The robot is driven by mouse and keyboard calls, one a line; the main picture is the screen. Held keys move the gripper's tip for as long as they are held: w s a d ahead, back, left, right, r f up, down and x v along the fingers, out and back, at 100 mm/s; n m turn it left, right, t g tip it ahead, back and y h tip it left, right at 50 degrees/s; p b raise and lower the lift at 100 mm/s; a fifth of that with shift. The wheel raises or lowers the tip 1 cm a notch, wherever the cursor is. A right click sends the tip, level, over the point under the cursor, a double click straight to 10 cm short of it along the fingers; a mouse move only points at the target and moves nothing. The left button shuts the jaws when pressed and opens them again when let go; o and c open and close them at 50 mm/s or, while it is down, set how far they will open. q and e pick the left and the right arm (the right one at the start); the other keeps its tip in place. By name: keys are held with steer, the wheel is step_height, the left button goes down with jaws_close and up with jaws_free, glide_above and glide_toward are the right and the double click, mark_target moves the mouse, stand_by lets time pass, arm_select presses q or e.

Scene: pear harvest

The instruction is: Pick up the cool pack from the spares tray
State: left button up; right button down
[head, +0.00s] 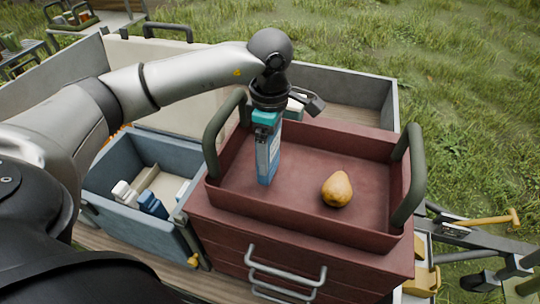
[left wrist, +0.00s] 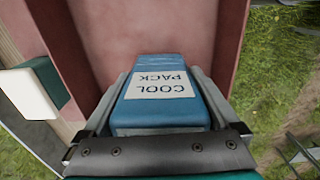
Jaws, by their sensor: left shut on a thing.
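The cool pack (head: 268,158) is a blue slab with a pale label, held upright over the left part of a red tray (head: 310,222). In the left wrist view the cool pack (left wrist: 162,112) sits between my two fingers, and its label reads COOL PACK. My left gripper (head: 267,122) is shut on its upper end, pointing down. I cannot tell whether its lower end touches the tray floor. My right gripper is not in view.
A yellow pear (head: 337,189) lies in the red tray, right of the cool pack. Dark handles (head: 412,175) rise at the tray's ends. A blue bin (head: 135,222) with small bottles stands to the left. A white-and-teal object (left wrist: 35,90) is beside the tray.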

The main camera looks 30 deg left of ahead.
arm_select(q)
step_height(320, 180, up, 17)
steer(key=shift+r, duration=0.2)
